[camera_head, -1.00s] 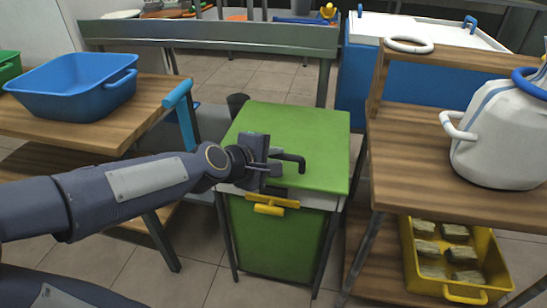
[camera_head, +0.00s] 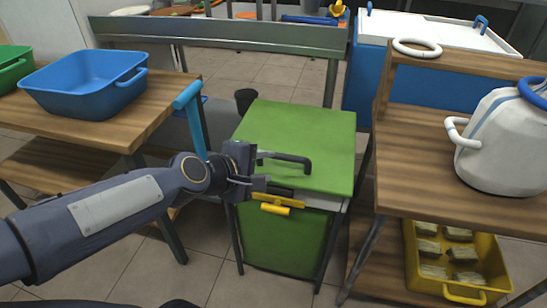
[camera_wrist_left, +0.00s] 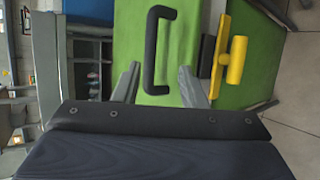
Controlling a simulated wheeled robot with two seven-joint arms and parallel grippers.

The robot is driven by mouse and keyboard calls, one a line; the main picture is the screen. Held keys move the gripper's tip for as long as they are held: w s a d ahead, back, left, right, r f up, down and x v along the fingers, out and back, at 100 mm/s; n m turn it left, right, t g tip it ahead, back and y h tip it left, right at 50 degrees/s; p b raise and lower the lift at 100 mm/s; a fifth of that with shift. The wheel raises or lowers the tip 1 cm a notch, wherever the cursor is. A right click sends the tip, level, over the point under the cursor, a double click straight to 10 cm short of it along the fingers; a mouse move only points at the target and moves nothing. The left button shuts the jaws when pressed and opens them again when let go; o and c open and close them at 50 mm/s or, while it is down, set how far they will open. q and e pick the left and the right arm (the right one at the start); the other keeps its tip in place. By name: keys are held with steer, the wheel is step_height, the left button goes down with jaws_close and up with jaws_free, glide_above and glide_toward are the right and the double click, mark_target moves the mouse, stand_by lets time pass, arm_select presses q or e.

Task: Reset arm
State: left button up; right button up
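My left gripper (camera_head: 264,172) is beside the green press box (camera_head: 310,125), at the near left edge of its top. A yellow handle (camera_head: 276,208) is on the box front, below the gripper. My right gripper is not in view.
A wooden table with a blue basin (camera_head: 85,85) stands left, with a light blue bar (camera_head: 188,95) at its edge. A wooden shelf on the right holds a white container (camera_head: 498,145) and a yellow crate (camera_head: 475,292). Tiled floor shows around the box.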

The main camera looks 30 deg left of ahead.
arm_select(q)
steer(key=shift+s+a+r, duration=0.1)
steer(key=shift+s+r, duration=0.3)
steer(key=shift+s, duration=0.1)
steer(key=s+d+f+m+g+h, duration=0.1)
steer(key=s+d+f+m+g, duration=0.2)
steer(key=s+m, duration=0.45)
steer(key=s+d+f+m+g, duration=0.3)
steer(key=s+m, duration=0.4)
steer(key=m, duration=0.2)
step_height(320, 180, up, 34)
steer(key=p, duration=3.4)
steer(key=shift+a+f, duration=0.25)
steer(key=shift+w, duration=0.1)
